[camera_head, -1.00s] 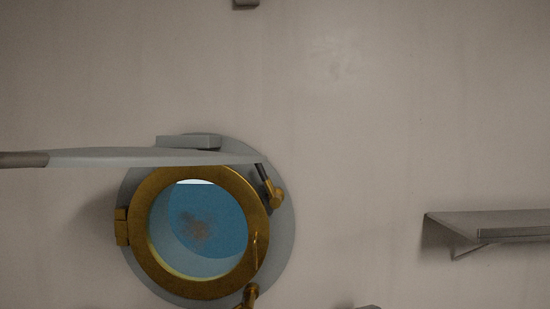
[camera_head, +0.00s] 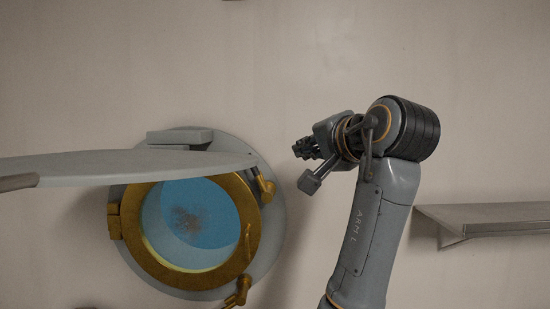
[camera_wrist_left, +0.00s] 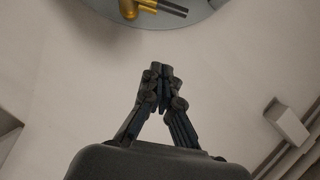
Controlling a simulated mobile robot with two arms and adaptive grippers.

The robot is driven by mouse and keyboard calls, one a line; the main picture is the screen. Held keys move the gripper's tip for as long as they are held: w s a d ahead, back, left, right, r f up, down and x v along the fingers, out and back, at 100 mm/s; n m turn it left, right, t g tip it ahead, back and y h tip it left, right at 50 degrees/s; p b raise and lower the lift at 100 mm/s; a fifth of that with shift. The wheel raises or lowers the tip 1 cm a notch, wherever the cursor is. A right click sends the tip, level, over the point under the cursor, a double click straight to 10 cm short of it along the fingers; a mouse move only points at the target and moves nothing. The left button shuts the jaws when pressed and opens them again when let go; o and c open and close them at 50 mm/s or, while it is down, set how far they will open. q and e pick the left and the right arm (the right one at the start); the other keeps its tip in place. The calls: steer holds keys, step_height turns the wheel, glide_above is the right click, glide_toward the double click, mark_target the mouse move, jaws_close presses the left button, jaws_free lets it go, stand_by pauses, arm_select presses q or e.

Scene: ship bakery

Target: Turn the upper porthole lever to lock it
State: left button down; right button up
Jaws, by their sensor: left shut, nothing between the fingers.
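The brass-rimmed porthole (camera_head: 150,262) is on the wall at lower left in the head view, its glass blue. The upper porthole lever (camera_head: 267,190) is at its upper right, a brass pivot with a handle pointing up and left. A lever with a brass pivot (camera_wrist_left: 129,9) and dark handle shows at the top of the left wrist view. My left gripper (camera_head: 298,149) is right of the upper lever and apart from it, pointing left. Its fingers (camera_wrist_left: 161,70) are shut and empty in the left wrist view. My right gripper is out of view.
A lower brass lever (camera_head: 241,290) is at the porthole's lower right. A flat grey panel (camera_head: 120,166) reaches in from the left, covering the porthole's upper part. A grey shelf (camera_head: 490,215) is on the right wall. A pale block (camera_wrist_left: 287,122) shows in the wrist view.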

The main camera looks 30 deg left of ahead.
arm_select(q)
steer(key=p, duration=0.7)
glide_above(266, 194)
steer(key=f, duration=0.2)
steer(key=shift+w+d+f, duration=0.3)
steer(key=shift+w, duration=0.1)
steer(key=shift+s+a+f, duration=0.25)
steer(key=shift+s, duration=0.2)
steer(key=shift+w+f, duration=0.1)
steer(key=shift+a, duration=0.1)
